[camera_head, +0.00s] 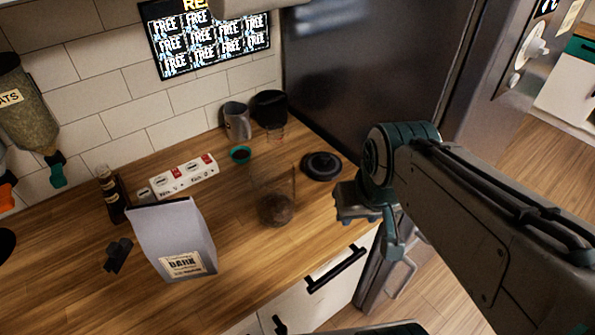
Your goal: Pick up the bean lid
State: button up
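A round black lid (321,166) with a raised centre lies flat on the wooden counter, near the dark fridge side. It looks like the bean lid. Left of it and nearer to me stands a clear container (276,205) with brown contents at its bottom and no lid on it. My gripper (352,208) is at the end of my arm, by the counter's front edge, nearer to me than the lid and apart from it. It is seen from behind and above, and the state of its fingers does not show clearly. Nothing shows held in it.
Counter around the lid is mostly clear.

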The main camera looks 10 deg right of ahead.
aim_at(331, 171)
jog(key=u, duration=0.05)
jog(key=k, duration=0.5)
jog(key=z, duration=1.05)
jog(key=i, duration=0.8)
jog(key=u, duration=2.45)
